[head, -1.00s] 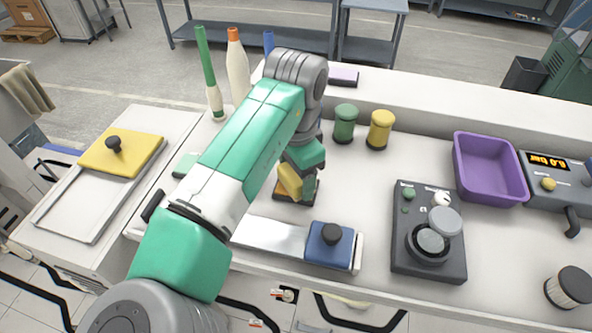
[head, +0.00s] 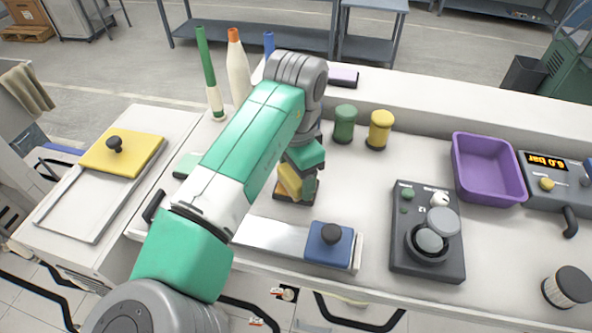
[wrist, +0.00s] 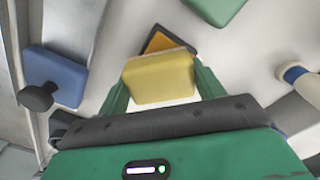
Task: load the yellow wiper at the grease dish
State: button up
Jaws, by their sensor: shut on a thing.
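My gripper (wrist: 163,88) is shut on the yellow wiper (wrist: 160,78), a pale yellow block held between its two green fingers. In the head view the wiper (head: 289,180) shows beside my gripper, partly covered by it. The grease dish (wrist: 150,43), a dark-rimmed square with orange inside, lies just beyond and below the wiper in the wrist view, and the wiper hides part of it. In the head view the dish (head: 281,196) shows under the wiper and fingers. I cannot tell whether the wiper touches the grease.
A blue block with a black knob (head: 326,254) sits on a metal strip in front. Green (head: 344,125) and yellow (head: 380,131) jars stand behind right. A dark device (head: 427,262) and purple bin (head: 488,170) are right. A yellow knobbed plate (head: 130,158) lies left. Bottles (head: 238,80) stand behind my arm.

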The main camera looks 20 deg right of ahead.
jog(key=shift+r+p, duration=3.25)
jog(key=shift+r, duration=0.3)
jog(key=shift+f, duration=0.1)
